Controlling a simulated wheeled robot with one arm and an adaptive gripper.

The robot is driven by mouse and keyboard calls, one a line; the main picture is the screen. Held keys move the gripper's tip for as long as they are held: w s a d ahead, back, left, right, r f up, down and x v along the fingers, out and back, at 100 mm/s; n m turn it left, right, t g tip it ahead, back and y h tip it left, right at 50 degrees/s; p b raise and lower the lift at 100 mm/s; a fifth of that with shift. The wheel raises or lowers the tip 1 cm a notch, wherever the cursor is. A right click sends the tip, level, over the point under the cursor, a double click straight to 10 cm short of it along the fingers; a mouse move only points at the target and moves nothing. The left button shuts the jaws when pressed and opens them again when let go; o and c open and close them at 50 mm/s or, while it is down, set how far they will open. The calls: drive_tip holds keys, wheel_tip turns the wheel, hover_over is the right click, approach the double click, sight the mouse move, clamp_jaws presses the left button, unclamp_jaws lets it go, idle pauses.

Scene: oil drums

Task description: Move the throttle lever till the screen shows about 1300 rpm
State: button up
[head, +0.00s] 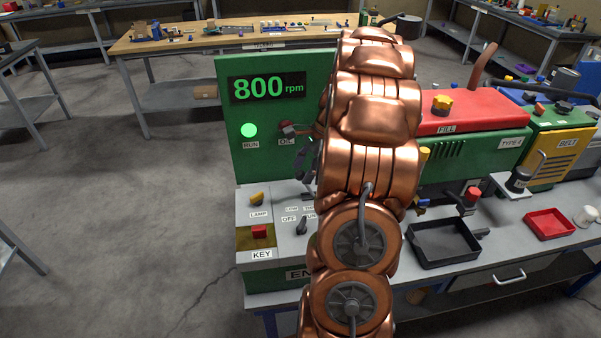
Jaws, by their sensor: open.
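The screen (267,88) on the green panel reads 800 rpm. Dark finger parts of my gripper (305,165) show at the left edge of my copper arm, above the grey control box. The gripper is open; most of it is hidden behind the arm. A partly covered label starting "THR" (309,208) sits on the box top beside a "LOW" label. I cannot make out the throttle lever; my arm covers that area. Whether the fingers touch anything cannot be told.
A green RUN light (249,130) glows on the panel. A yellow LAMP knob (257,199), a red KEY block (259,231) and a small dark switch (302,226) stand on the box. A black tray (443,262) and red tray (549,224) lie at right.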

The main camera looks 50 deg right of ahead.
sight(307, 186)
drive_tip(key=shift+p+x, duration=0.3)
drive_tip(key=shift+x, duration=1.1)
clamp_jaws()
